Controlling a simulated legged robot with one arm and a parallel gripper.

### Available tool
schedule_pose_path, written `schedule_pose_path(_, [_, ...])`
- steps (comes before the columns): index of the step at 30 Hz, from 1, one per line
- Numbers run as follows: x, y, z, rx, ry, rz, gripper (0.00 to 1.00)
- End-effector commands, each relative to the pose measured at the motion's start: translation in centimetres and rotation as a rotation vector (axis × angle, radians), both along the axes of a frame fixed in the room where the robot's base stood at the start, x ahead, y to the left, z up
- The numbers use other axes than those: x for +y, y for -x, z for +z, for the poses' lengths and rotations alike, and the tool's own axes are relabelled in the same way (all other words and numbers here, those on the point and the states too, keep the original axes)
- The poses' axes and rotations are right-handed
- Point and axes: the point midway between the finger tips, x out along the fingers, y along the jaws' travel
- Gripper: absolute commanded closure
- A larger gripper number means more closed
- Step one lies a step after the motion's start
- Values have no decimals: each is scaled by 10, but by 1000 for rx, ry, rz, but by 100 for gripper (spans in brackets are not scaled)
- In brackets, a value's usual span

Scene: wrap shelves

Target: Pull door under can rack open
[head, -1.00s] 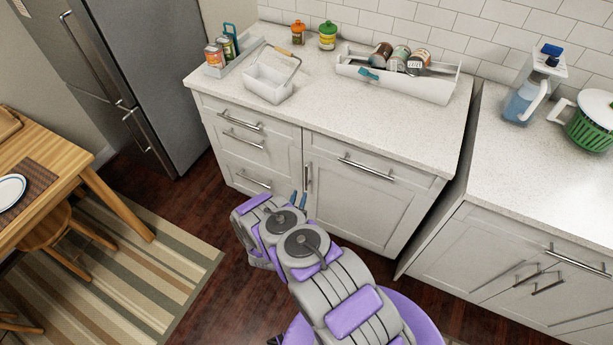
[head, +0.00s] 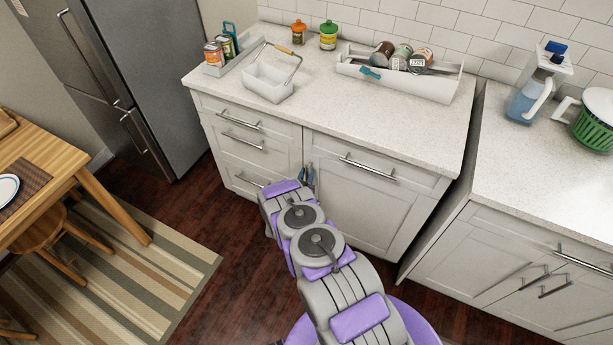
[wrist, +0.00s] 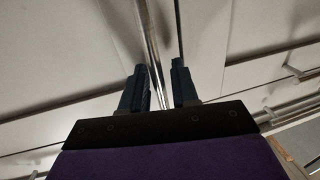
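The white rack holding several cans (head: 400,85) sits on the counter. Below it is a white cabinet door (head: 365,205), which is shut. Its upright metal handle is at the door's left edge and is mostly hidden by my gripper in the head view. In the wrist view, the handle (wrist: 150,50) runs between my two dark fingers. My gripper (head: 307,175) is at the door's left edge, and its open fingers (wrist: 160,80) stand on either side of the bar. A gap shows on the right finger's side; contact on the left is unclear.
A drawer with a horizontal handle (head: 367,168) is above the door. Several drawers (head: 240,140) are to its left. A fridge (head: 140,80), a wooden table (head: 50,170) and a striped rug (head: 130,270) are at the left. Dark floor lies before the cabinets.

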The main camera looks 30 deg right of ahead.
Motion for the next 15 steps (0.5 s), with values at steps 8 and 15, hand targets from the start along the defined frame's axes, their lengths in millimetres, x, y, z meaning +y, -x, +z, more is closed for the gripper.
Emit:
schedule_pose_path(8, [0,0,0,0,0,0,91])
schedule_pose_path(15, [1,0,0,1,-1,1,100])
